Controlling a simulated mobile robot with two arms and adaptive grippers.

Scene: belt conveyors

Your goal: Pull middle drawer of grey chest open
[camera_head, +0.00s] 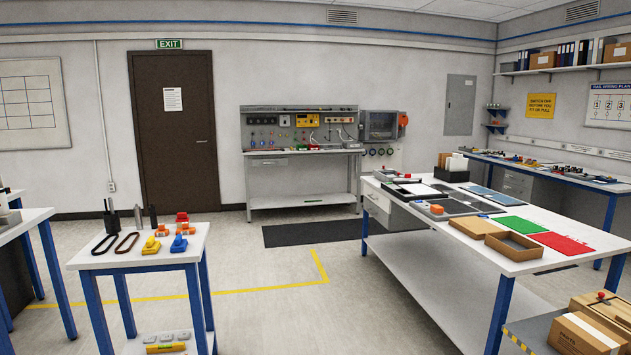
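A grey drawer unit (516,185) hangs or stands under the long bench along the right wall; it is small and partly hidden behind the white table. I cannot tell its separate drawers clearly, nor whether it is the grey chest. A single grey drawer (377,202) under the left end of the white table looks shut. Neither of my grippers is in view.
A small table (140,262) with colored parts stands front left. A large white table (560,262) with trays and mats fills the right. Cardboard boxes (572,338) are at the lower right. The floor (290,325) between the tables is clear, with a dark mat (312,233) farther back.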

